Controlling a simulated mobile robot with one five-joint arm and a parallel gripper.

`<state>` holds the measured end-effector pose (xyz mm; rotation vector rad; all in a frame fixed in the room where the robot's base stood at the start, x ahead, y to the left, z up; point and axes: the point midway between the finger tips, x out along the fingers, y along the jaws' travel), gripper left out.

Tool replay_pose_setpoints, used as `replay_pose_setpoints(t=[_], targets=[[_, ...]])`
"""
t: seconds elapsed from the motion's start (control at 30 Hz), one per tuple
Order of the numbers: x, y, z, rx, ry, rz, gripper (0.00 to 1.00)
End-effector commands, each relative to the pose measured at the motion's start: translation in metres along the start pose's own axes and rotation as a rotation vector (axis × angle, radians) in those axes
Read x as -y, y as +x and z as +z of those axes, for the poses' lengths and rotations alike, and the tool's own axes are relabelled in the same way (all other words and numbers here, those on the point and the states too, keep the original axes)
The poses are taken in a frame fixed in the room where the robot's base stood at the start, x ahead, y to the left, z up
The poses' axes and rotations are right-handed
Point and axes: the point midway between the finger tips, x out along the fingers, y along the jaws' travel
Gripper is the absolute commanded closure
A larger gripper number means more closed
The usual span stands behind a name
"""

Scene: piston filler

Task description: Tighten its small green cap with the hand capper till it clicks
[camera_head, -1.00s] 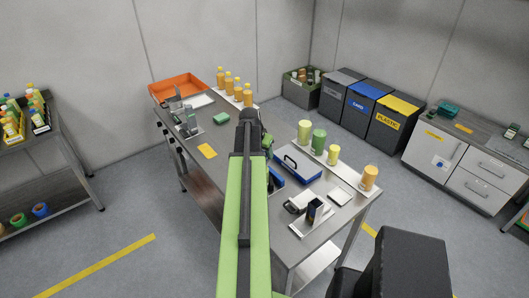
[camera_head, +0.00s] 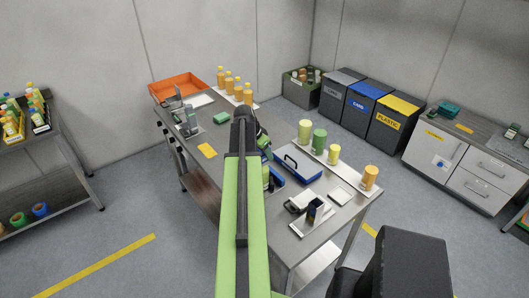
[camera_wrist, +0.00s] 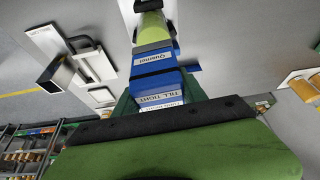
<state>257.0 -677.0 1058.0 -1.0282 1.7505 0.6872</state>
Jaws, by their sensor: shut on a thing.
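My gripper (camera_wrist: 157,96) is shut on a blue block-like tool with white printed labels, one reading "TILL TIGHT"; I take it for the hand capper (camera_wrist: 155,82). A grey section of it points away from my gripper. Directly beyond that is a yellow-green bottle-like thing (camera_wrist: 153,32), in line with the tool; I cannot tell whether they touch. In the head view my gripper (camera_head: 264,146) is over the middle of the bench, mostly hidden by my arm. A small green cap cannot be made out.
Orange bottles (camera_head: 238,90) stand at the back.

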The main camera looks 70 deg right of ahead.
Motion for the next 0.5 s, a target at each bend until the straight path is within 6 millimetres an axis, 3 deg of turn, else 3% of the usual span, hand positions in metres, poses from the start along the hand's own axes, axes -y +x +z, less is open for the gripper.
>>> replay_pose_setpoints(t=[0.2, 0.5], targets=[[0.0002, 0.0, -0.0001, 0.0, 0.014, 0.006, 1.0], [-0.0033, -0.0003, 0.0005, 0.0, 0.299, 0.125, 1.0]])
